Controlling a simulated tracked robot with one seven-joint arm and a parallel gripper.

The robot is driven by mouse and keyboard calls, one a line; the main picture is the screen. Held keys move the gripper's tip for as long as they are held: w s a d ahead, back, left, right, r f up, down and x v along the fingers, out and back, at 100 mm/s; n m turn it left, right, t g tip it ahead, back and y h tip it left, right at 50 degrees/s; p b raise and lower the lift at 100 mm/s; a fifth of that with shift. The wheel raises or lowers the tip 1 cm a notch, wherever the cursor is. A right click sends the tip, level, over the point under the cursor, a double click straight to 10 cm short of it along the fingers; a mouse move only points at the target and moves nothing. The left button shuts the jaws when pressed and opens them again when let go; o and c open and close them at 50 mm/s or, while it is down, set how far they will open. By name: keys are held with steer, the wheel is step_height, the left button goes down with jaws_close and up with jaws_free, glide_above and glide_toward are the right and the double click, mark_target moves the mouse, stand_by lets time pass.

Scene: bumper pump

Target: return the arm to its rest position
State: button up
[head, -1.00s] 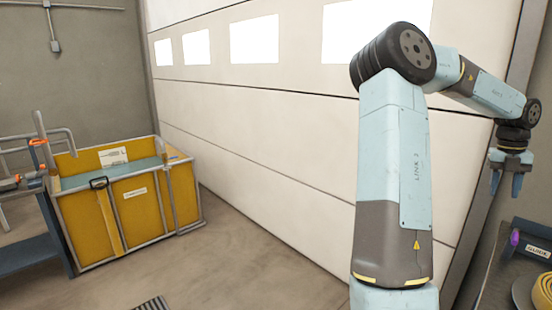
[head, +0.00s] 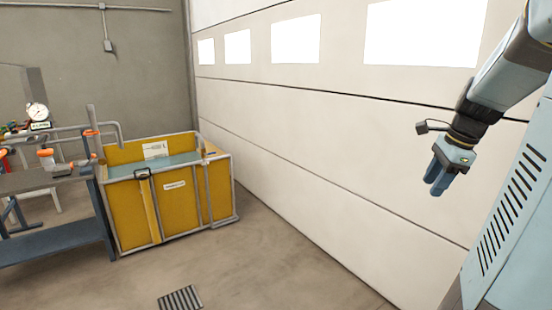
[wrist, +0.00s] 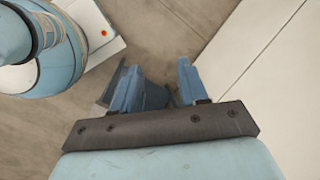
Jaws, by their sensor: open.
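My gripper (head: 437,180) hangs at the right of the head view, in front of the pale garage door, with its blue fingers pointing down and to the left. In the wrist view my gripper (wrist: 165,90) has its two blue fingers apart, with floor showing between them. It is empty. My arm comes in from the upper right of the head view and is bent close to my own body. No other object of the task is in view.
A yellow tank (head: 190,205) in a pipe frame stands left of centre. The garage door (head: 330,120) runs behind my gripper. A floor grate (head: 180,299) lies in front; the floor between is clear.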

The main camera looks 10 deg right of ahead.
steer(key=s+a+r+n+t, duration=0.1)
steer(key=s+a+n, duration=0.4)
steer(key=a+n, duration=0.5)
steer(key=s+a+r+n+t+h, duration=0.1)
steer(key=s+a+n, duration=0.5)
steer(key=a+n, duration=0.5)
steer(key=shift+a+t+h, duration=0.3)
steer(key=shift+a+t, duration=0.1)
steer(key=shift+a, duration=1)
